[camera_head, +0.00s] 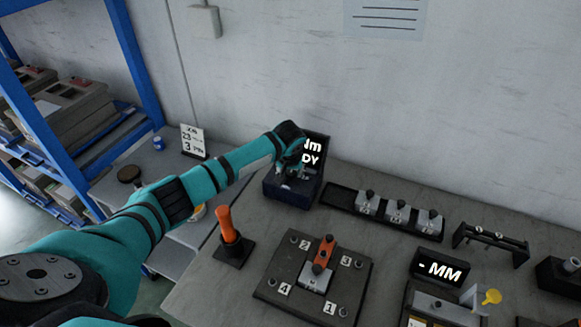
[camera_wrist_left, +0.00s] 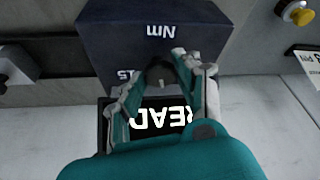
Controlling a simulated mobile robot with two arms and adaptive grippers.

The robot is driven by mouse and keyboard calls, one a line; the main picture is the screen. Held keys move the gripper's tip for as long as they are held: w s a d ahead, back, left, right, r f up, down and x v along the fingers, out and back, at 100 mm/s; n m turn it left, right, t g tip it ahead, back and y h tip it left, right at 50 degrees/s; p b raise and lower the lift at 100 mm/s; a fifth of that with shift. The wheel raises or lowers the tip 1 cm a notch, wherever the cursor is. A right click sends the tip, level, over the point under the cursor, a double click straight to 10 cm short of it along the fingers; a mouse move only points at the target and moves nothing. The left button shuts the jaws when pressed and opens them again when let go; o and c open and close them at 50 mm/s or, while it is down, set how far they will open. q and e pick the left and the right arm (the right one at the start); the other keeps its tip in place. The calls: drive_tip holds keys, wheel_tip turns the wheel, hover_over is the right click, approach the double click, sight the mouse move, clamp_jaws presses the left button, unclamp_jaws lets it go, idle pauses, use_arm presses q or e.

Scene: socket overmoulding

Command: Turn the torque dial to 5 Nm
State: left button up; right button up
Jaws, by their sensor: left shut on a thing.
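The dark torque box (camera_head: 283,193) stands on the bench against the wall, with a lit display (camera_head: 313,150) partly hidden by my left arm. My left gripper (camera_head: 292,170) is at the box. In the left wrist view, the dark round dial (camera_wrist_left: 158,72) sits between my left gripper's fingers (camera_wrist_left: 160,80), which are shut on it. An "Nm" label and a "15" mark show upside down by the dial on the box (camera_wrist_left: 110,40). The dial's pointer and set value cannot be made out. My right gripper is out of view.
Right of the box lies a black tray (camera_head: 337,197) with several metal blocks. In front are an orange-handled tool (camera_head: 228,225) in a stand and a numbered plate (camera_head: 268,289) with a red clamp. A small "MM" display (camera_head: 440,269) stands at the right.

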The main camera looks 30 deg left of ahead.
use_arm(q)
drive_tip(key=shift+d+r+n+y+p, duration=0.15)
drive_tip(key=shift+n+p, duration=0.15)
drive_tip(key=shift+n, duration=0.2)
drive_tip(key=shift+r+n+y+p, duration=0.15)
drive_tip(key=shift+n+p, duration=0.15)
drive_tip(key=shift+n, duration=0.2)
drive_tip(key=n, duration=0.1)
drive_tip(key=n+g+p, duration=0.1)
drive_tip(key=shift+w+f+n+y, duration=0.1)
drive_tip(key=shift+f+n+y, duration=0.2)
drive_tip(key=shift+y, duration=0.1)
drive_tip(key=shift+d+n+g+y, duration=0.1)
drive_tip(key=shift+n+g+y, duration=0.25)
drive_tip(key=shift+n, duration=0.85)
drive_tip(key=shift+w+n+g+y+b, duration=0.15)
drive_tip(key=shift+n+g+y+b, duration=0.2)
drive_tip(key=shift+n, duration=0.85)
drive_tip(key=o, duration=1.1)
drive_tip(key=shift+o, duration=0.2)
drive_tip(key=v, duration=1.2)
drive_tip(key=shift+a, duration=0.25)
